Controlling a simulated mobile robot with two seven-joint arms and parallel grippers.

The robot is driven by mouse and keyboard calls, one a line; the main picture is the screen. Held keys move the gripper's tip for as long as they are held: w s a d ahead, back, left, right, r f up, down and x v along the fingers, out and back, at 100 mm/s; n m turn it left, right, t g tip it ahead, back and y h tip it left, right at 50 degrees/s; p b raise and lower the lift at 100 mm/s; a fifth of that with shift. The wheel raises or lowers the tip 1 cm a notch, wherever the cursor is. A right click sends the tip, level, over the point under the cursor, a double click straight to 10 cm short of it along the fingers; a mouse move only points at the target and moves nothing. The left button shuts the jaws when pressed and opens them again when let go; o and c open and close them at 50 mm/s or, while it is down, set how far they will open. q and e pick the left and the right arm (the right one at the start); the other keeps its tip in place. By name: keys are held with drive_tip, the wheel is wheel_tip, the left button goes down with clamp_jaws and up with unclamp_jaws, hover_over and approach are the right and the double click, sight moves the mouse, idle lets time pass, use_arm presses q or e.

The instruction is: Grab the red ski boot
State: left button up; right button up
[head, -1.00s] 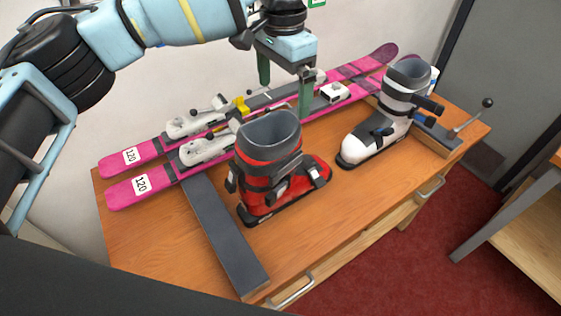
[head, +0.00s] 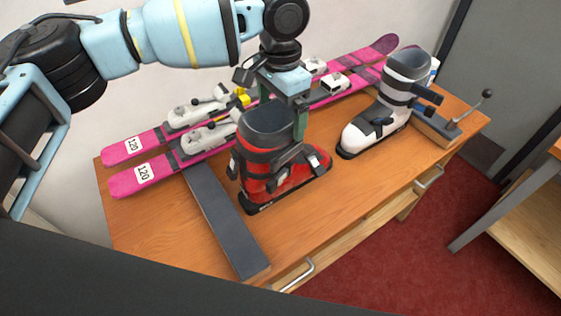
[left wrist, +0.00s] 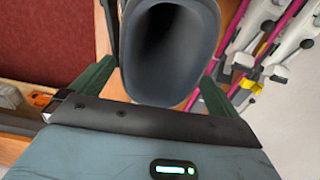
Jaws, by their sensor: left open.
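The red ski boot (head: 275,170) stands upright on the wooden bench, its dark grey cuff open at the top and its toe to the right. My left gripper (head: 284,110) is open, right at the back of the boot's cuff in the head view, with green fingers partly hidden. In the left wrist view the grey cuff (left wrist: 168,50) lies between the two spread fingers of the left gripper (left wrist: 155,85). I cannot tell whether either finger touches it. My right gripper is not in view.
A white and grey ski boot (head: 385,115) stands to the right on the bench (head: 345,195). Two pink skis (head: 160,170) with white bindings lie along the back. A dark bar (head: 225,220) lies left of the red boot. The bench front is clear.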

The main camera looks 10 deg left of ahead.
use_arm(q)
drive_tip(key=shift+f, duration=0.1)
drive_tip(key=c, duration=1.7)
drive_tip(key=shift+c, duration=0.2)
drive_tip(key=shift+r, duration=0.2)
